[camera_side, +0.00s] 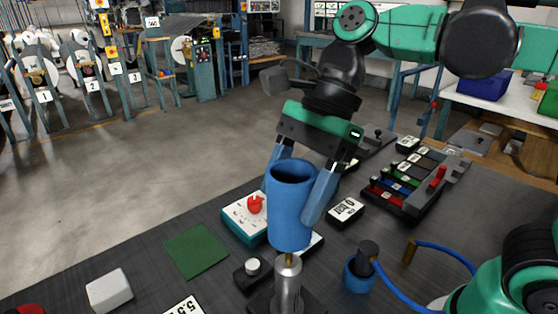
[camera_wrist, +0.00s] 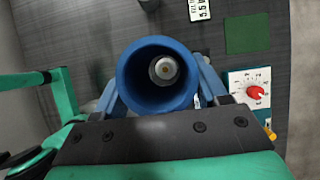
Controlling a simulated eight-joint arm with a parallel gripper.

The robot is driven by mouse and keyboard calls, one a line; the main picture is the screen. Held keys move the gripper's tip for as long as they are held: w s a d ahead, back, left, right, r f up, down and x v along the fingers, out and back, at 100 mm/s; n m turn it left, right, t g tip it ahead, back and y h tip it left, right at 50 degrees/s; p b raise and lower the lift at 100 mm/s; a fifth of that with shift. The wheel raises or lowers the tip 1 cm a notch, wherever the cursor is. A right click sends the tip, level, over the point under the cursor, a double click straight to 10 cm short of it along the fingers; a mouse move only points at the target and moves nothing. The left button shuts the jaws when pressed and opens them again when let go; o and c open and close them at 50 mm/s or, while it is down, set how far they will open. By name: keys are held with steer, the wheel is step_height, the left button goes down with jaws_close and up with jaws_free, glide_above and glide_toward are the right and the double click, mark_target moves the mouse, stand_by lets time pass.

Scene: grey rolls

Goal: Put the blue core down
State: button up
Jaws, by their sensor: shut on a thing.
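The blue core (camera_side: 288,225) is a hollow, open-topped tube held upright between the two blue fingers of my gripper (camera_side: 294,205). Below it stands a metal post (camera_side: 288,280) with a thin brass-coloured tip, on a dark base. The core's lower edge is right at the tip; I cannot tell whether the tip is inside the core. In the wrist view, the core (camera_wrist: 133,88) opens toward the camera, and the round end of the post (camera_wrist: 163,68) shows through its bore, a little right of and above the middle. My gripper (camera_wrist: 160,92) is shut on the core's sides.
A black box with a white button (camera_side: 252,269) is left of the post. A blue ring with a hose (camera_side: 358,278) is at right. A green square (camera_side: 196,250) and a white block (camera_side: 110,290) lie left.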

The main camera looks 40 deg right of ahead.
steer(key=w+a+r, duration=0.3)
steer(key=w+r, duration=0.3)
steer(key=w, duration=0.5)
steer(key=w+a+f, duration=0.2)
steer(key=w+f, duration=0.1)
steer(key=w, duration=0.7)
steer(key=f, duration=2)
steer(key=shift+s, duration=0.25)
steer(key=shift+f, duration=0.1)
steer(key=o, duration=1)
